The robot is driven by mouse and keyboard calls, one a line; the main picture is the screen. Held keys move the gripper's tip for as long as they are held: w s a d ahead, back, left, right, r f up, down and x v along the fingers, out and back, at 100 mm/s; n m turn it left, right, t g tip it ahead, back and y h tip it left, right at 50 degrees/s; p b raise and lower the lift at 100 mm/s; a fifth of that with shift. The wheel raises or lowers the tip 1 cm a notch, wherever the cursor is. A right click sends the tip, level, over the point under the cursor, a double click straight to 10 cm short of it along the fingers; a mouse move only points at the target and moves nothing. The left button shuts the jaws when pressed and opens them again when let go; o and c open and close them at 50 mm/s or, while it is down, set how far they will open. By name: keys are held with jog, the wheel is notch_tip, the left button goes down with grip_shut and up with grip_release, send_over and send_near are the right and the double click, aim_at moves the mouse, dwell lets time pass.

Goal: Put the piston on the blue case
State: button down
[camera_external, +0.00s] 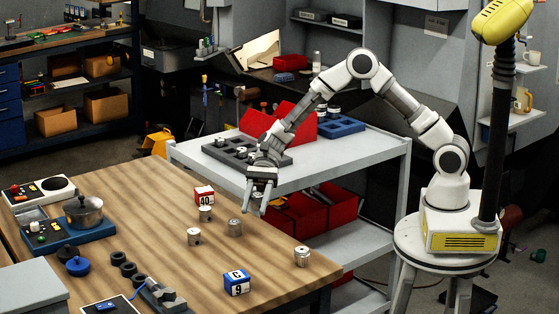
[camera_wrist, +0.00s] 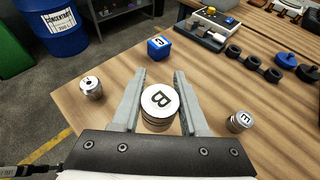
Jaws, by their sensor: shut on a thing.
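My gripper (camera_external: 257,204) is above the wooden table with its fingers pointing down; its fingertips show in the wrist view (camera_wrist: 159,76). It is shut on a silver piston (camera_wrist: 159,100) with a dark B on its white top, held between the two fingers. In the wrist view the blue case (camera_wrist: 159,47) is beyond the fingertips, apart from the piston.
Other silver cylinders stand on the table: one near the right edge (camera_external: 302,256), one with a dark mark (camera_external: 194,236), and others nearby. A red case (camera_external: 204,195) stands farther back. Bare wood surrounds the blue case.

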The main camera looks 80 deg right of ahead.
jog(key=w+a+r+g+b, duration=0.1)
jog(key=a+r+b, duration=0.15)
jog(key=a, duration=0.35)
jog(key=w+a+r+b, duration=0.2)
jog(key=a+b, duration=0.1)
jog(key=a, duration=0.3)
jog(key=b, duration=0.1)
send_over(235, 280)
jog(key=shift+n, duration=0.4)
notch_tip(235, 280, down, 6)
jog(key=shift+f, duration=0.1)
jog(key=shift+a+f+b, duration=0.2)
jog(key=shift+f+b, duration=0.1)
jog(key=shift+f, duration=0.8)
jog(key=shift+a+f+b, duration=0.15)
jog(key=shift+f+b, duration=0.15)
jog(key=shift+f, duration=0.75)
jog(key=shift+f, duration=0.2)
jog(key=shift+c, duration=2.1)
grip_release()
